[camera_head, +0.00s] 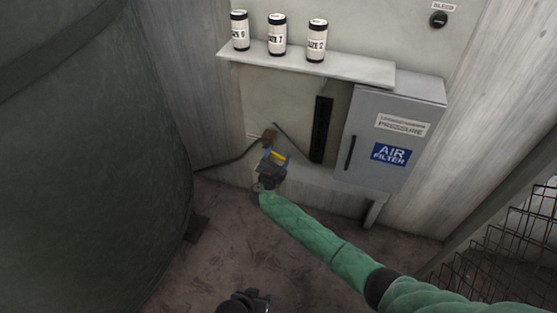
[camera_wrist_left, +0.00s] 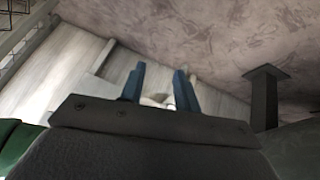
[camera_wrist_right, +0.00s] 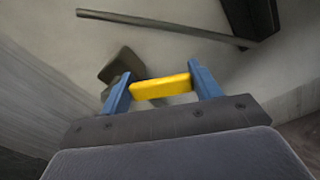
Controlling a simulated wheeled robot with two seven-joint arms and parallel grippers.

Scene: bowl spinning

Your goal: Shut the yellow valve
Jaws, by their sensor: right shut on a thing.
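The yellow valve handle (camera_wrist_right: 160,87) lies crosswise between the blue fingers of my right gripper (camera_wrist_right: 160,90) in the right wrist view, with a finger at each end. In the head view, the yellow handle (camera_head: 278,156) shows at the tip of my right gripper (camera_head: 273,162), by the wall below the shelf. The right gripper is shut on it, and the valve body behind is mostly hidden. My left gripper (camera_head: 250,300) is at the bottom edge of the head view, low over the floor. In the left wrist view its blue fingers (camera_wrist_left: 158,85) stand apart with nothing held between them.
A grey air filter cabinet (camera_head: 415,112) stands right of the valve. A shelf (camera_head: 350,69) with three cans is above. A dark pipe (camera_head: 228,162) runs left along the wall, and a large dark tank (camera_head: 90,150) fills the left. Wire mesh (camera_head: 510,225) is at right.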

